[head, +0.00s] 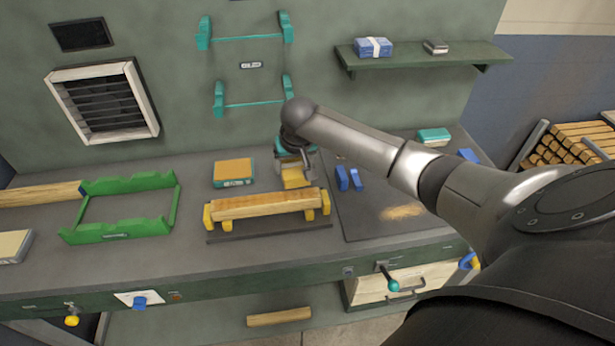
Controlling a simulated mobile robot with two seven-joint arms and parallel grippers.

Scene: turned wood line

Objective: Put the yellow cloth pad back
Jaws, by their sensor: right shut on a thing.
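My right gripper (292,160) reaches down over the bench behind the wooden bar. It is shut on a yellow pad (296,178), which shows just below the fingers. The gripper hides part of the pad, and I cannot tell whether the pad touches the bench. A flat orange-yellow piece with a teal edge (233,172) lies to the left of the gripper. My left gripper is not in view.
A wooden bar (265,205) rests on yellow supports in front of the gripper. Blue blocks (342,178) stand to its right, near sawdust (401,212). A green frame (118,208) stands left. A wall shelf (425,58) holds a blue pack (373,47).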

